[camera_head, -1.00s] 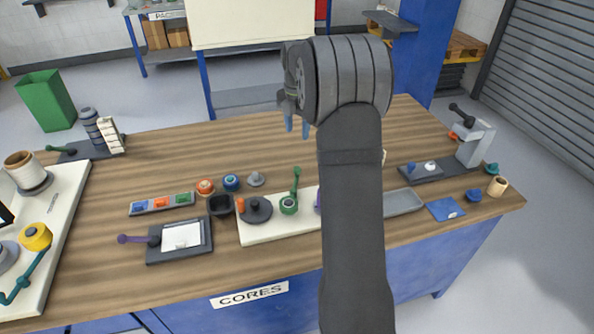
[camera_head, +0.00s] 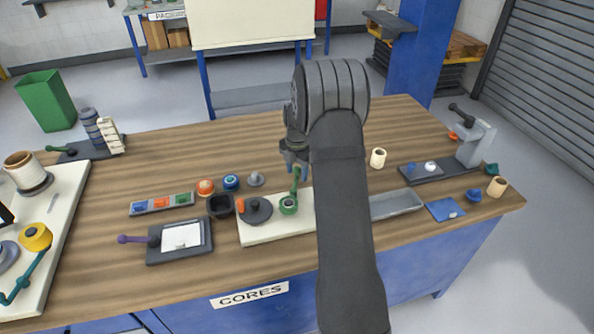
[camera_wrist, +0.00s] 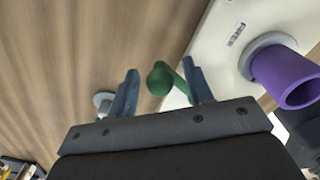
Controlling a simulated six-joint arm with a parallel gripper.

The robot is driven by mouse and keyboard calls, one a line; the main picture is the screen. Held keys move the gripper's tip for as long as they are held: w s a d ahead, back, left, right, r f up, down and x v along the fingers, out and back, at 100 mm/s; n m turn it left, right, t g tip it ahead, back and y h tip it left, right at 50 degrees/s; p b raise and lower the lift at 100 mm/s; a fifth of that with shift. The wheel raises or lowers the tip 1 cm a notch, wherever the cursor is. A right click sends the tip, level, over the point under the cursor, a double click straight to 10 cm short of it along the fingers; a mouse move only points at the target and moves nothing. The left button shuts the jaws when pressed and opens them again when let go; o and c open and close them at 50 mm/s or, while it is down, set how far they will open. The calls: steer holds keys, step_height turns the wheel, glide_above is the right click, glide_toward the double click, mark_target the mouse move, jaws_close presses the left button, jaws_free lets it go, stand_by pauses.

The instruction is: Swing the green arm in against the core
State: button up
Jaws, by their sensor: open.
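The green arm (camera_head: 295,180) rises from a green round base (camera_head: 288,205) on the white board (camera_head: 270,231). In the wrist view its green ball end (camera_wrist: 160,79) shows between my two fingers, with no visible grip on it. My gripper (camera_head: 297,171) is open, pointing down at the upper end of the green arm. A grey disc (camera_head: 257,210) with an orange peg (camera_head: 240,204) sits left of the green base. A purple tube (camera_wrist: 288,78) on a grey flange shows at right in the wrist view; my arm hides it in the head view. I cannot tell which piece is the core.
Orange (camera_head: 206,187) and blue (camera_head: 231,182) rollers and a grey knob (camera_head: 256,179) stand behind the board. A dark tray (camera_head: 180,257) with a purple-handled lever lies to the left. A grey tray (camera_head: 396,204) and a cream cup (camera_head: 378,158) are to the right.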

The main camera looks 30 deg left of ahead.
jaws_close()
steer(key=shift+a, duration=0.1)
stand_by(0.4)
steer(key=shift+s+a+n, duration=0.4)
steer(key=shift+a+n, duration=0.2)
steer(key=shift+n, duration=0.55)
steer(key=shift+s+a+n, duration=0.35)
steer(key=shift+a+n, duration=0.2)
steer(key=shift+n, duration=0.6)
steer(key=shift+s+a+n, duration=0.4)
steer(key=shift+s+n, duration=0.15)
steer(key=shift+n, duration=0.5)
steer(key=shift+s+a+n, duration=0.35)
steer(key=shift+s+n, duration=0.15)
steer(key=shift+n, duration=0.55)
steer(key=shift+s, duration=0.1)
jaws_free()
